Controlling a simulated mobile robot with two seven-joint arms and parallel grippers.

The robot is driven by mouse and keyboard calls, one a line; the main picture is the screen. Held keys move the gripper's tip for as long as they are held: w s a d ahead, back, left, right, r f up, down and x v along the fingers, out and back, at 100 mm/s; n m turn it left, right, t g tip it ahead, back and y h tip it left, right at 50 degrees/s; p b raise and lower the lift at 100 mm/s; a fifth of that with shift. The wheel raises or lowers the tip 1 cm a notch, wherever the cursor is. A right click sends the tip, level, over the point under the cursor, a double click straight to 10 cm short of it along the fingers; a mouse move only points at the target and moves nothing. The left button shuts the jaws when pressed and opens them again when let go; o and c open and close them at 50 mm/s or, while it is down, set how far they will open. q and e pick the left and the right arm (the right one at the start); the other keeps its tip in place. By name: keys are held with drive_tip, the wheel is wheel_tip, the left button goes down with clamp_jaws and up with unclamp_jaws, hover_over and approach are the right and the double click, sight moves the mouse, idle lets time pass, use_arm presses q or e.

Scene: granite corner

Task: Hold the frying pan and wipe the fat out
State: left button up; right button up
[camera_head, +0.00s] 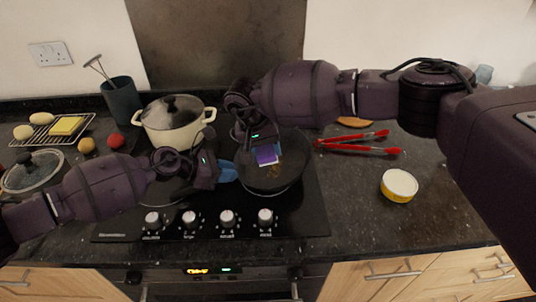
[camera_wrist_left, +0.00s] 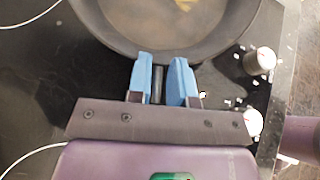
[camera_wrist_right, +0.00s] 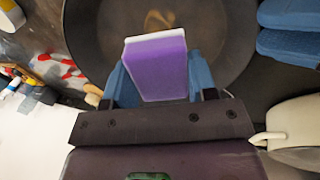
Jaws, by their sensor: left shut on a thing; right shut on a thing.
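The dark frying pan (camera_head: 291,179) sits on the hob. A brownish patch of fat (camera_head: 275,171) shows on its floor, and part of the pan (camera_wrist_left: 205,45) shows in the left wrist view. My left gripper (camera_head: 229,172) is shut on the pan's short dark handle (camera_wrist_left: 157,84), at the pan's left side. My right gripper (camera_head: 260,147) is shut on a purple sponge with a white edge (camera_wrist_right: 157,68). It holds the sponge over the pan's inside. Whether the sponge touches the pan floor I cannot tell.
A cream pot with a lid (camera_head: 174,121) stands behind my left gripper. Red tongs (camera_head: 358,147) and a yellow tin (camera_head: 399,185) lie to the right. Hob knobs (camera_head: 228,218) line the front. A glass-lidded pan (camera_head: 36,170) stands far left. The counter's front right is clear.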

sight(279, 168)
drive_tip(key=shift+r, duration=0.15)
drive_tip(key=shift+v, duration=1.4)
drive_tip(key=shift+d+x, duration=0.2)
drive_tip(key=shift+x, duration=0.95)
drive_tip(key=shift+d+x, duration=0.2)
drive_tip(key=shift+x, duration=0.95)
drive_tip(key=shift+d+x, duration=0.2)
drive_tip(key=shift+x, duration=1)
drive_tip(key=shift+r, duration=0.2)
drive_tip(key=shift+x, duration=1.15)
drive_tip(key=shift+w, duration=0.1)
drive_tip(key=shift+w+a, duration=0.4)
drive_tip(key=shift+w, duration=0.4)
drive_tip(key=shift+w+a, duration=0.4)
drive_tip(key=shift+w, duration=0.4)
